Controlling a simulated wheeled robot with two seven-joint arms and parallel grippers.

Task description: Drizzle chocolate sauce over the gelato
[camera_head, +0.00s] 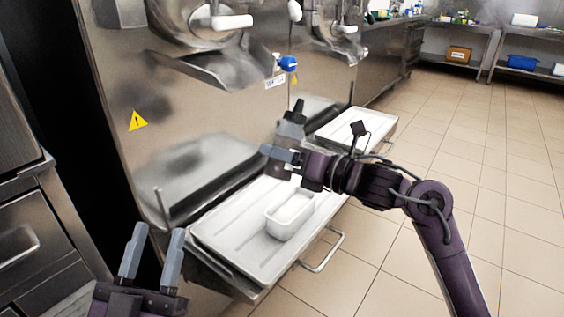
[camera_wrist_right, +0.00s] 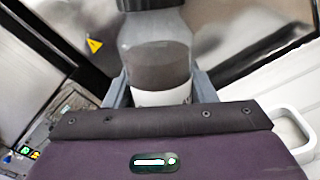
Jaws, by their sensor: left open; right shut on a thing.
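A white rectangular tub of pale gelato (camera_head: 290,212) stands on the white drip tray (camera_head: 225,235) below the freezer spout. A corner of the tub shows at the right edge of the right wrist view (camera_wrist_right: 292,130). My right gripper (camera_head: 275,155) is shut on a dark sauce bottle (camera_head: 291,130) with a black cap. The bottle is roughly upright above the tray, behind the tub. In the right wrist view the bottle (camera_wrist_right: 155,60) sits between the fingers, its lower part hidden by the gripper body. My left gripper (camera_head: 152,255) is open and empty, left of the tray.
The steel batch freezer (camera_head: 150,90) stands behind the tray, with a sloping chute (camera_head: 215,68) above. A second tray (camera_head: 375,122) lies further right. A metal handle (camera_head: 325,250) juts out in front. Tiled floor is clear at right.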

